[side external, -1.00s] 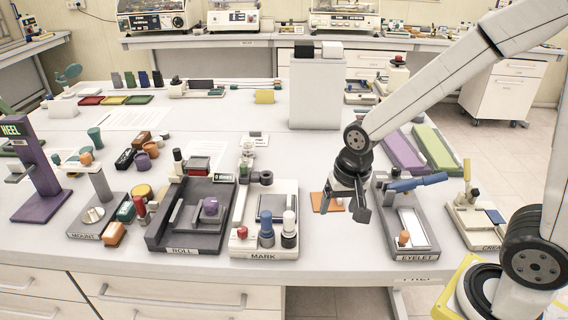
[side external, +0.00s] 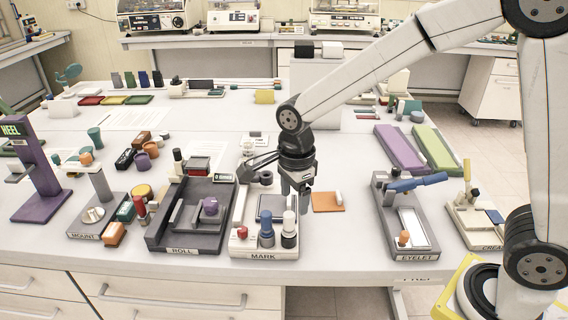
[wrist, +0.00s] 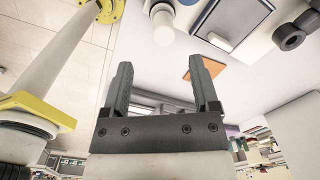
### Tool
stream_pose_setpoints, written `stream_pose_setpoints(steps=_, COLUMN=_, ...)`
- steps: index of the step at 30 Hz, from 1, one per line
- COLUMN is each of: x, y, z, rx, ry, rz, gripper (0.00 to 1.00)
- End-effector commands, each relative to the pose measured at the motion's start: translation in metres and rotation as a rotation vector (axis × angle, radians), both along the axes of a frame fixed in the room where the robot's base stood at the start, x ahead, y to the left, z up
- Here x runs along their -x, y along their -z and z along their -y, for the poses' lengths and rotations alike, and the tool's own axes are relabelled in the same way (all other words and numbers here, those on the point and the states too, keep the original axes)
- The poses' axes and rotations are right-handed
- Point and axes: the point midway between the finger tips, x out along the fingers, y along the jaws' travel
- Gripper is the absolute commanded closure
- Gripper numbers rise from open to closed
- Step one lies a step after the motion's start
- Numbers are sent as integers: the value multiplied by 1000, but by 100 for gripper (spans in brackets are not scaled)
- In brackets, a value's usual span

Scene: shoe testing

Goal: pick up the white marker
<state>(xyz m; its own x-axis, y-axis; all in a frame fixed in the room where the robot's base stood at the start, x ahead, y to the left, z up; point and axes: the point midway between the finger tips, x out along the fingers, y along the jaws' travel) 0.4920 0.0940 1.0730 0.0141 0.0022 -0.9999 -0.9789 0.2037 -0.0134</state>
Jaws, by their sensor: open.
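The white marker (side external: 289,228) stands upright at the front right of the MARK station (side external: 243,243), with a white top and a dark lower part. A blue marker (side external: 266,230) stands just left of it. My gripper (side external: 297,192) is behind the white marker in the side view, near the station's right edge, and apart from it. In the wrist view my gripper (wrist: 160,66) is open and empty. The white marker (wrist: 163,26) shows beyond the fingertips, near the top edge, roughly in line with the gap.
The ROLL station (side external: 168,238) is close on the left, the EYELET station (side external: 418,247) farther right.

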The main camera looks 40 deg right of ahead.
Motion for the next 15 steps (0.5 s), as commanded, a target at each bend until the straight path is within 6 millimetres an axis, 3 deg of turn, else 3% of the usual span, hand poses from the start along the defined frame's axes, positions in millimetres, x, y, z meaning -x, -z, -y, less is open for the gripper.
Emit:
stream_pose_setpoints(steps=6, x=-4, y=-2, z=-7, rx=2, ry=103, rz=-11, gripper=23)
stream_pose_setpoints(steps=15, x=-4, y=4, z=-7, rx=3, ry=112, rz=-13, gripper=23)
